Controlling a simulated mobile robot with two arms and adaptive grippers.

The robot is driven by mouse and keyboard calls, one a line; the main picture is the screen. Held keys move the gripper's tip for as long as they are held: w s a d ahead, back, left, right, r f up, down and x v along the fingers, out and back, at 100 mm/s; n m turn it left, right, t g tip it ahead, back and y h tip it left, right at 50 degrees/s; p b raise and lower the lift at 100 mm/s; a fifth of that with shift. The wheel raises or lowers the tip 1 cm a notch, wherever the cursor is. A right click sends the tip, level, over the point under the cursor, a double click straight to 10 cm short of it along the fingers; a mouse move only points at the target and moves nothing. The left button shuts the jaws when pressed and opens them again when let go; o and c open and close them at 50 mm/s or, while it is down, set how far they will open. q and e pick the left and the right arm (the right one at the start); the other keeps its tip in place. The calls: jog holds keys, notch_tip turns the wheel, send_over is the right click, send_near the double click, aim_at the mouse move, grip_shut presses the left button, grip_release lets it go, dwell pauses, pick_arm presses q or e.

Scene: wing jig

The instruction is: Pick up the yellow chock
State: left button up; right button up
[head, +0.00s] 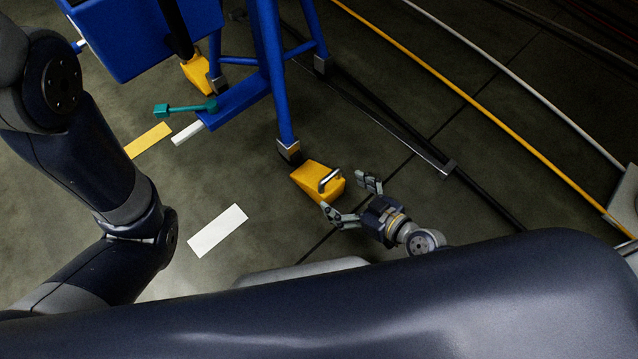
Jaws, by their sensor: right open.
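A yellow chock (316,184) with a metal handle on top sits on the floor, its thin end at the foot of a blue jig leg (276,75). My right gripper (350,199) is open, low beside the handle end of the chock, with its fingers pointing toward it. I cannot tell whether a finger touches the chock. A second yellow chock (196,72) stands farther back at another foot of the jig. My left arm is at the left, but its gripper is out of the picture.
White (217,230) and yellow (149,140) strips mark the floor. Yellow and white cables and a dark rail lie at the right. Floor between rail and gripper is clear.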

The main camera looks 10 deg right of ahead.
aim_at(320, 177)
jog(key=x, duration=0.4)
jog(key=shift+b+x, duration=1.1)
jog(key=shift+x, duration=1.55)
jog(key=c, duration=1.6)
jog(key=shift+w+r, duration=0.1)
jog(key=shift+w, duration=0.05)
jog(key=shift+c, duration=1.2)
jog(key=shift+r, duration=0.2)
